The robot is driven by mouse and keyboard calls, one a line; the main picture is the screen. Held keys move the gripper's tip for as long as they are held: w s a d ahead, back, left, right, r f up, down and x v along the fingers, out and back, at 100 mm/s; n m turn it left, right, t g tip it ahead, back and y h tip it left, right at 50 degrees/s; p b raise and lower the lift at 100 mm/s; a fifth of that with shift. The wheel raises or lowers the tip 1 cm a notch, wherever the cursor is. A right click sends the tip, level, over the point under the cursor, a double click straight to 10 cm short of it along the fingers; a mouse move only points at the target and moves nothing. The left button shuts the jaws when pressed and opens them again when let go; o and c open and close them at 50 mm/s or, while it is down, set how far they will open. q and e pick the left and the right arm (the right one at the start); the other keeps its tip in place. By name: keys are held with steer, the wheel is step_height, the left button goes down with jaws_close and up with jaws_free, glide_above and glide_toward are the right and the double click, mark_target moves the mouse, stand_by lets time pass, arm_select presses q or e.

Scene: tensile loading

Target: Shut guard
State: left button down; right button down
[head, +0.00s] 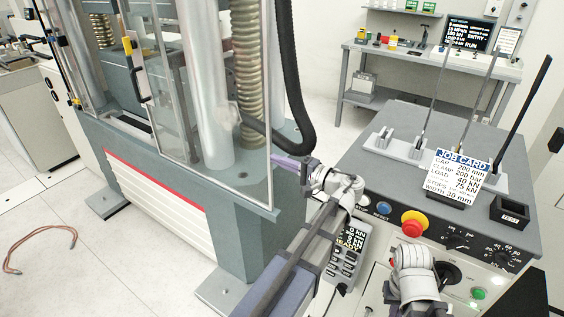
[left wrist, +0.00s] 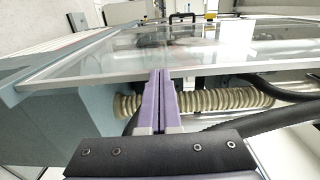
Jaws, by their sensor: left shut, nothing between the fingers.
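The guard is a clear panel in a thin pale frame (head: 271,130) at the front of the testing machine. A black handle (head: 136,72) with a yellow part shows at its left side. My left gripper (head: 276,161) is shut and empty at the panel's right edge. In the left wrist view the purple fingers (left wrist: 160,78) lie together, their tips at the guard's frame edge (left wrist: 100,77); I cannot tell whether they touch it. A black handle (left wrist: 183,17) shows beyond the panel. My right arm shows at bottom right, but its gripper is not visible.
A grey control console (head: 440,135) stands right of the machine, with a red stop button (head: 413,222), a job card (head: 459,172) and upright levers. A black hose (head: 291,90) hangs behind the guard's edge. A handheld pendant (head: 346,250) is beside my left arm. Floor at left is mostly clear.

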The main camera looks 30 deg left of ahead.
arm_select(q)
steer(key=w+a, duration=0.2)
steer(key=a, duration=2.4)
steer(key=w+a, duration=0.2)
steer(key=a, duration=2.5)
steer(key=shift+w+d, duration=0.1)
steer(key=s+d, duration=0.1)
steer(key=d, duration=1.3)
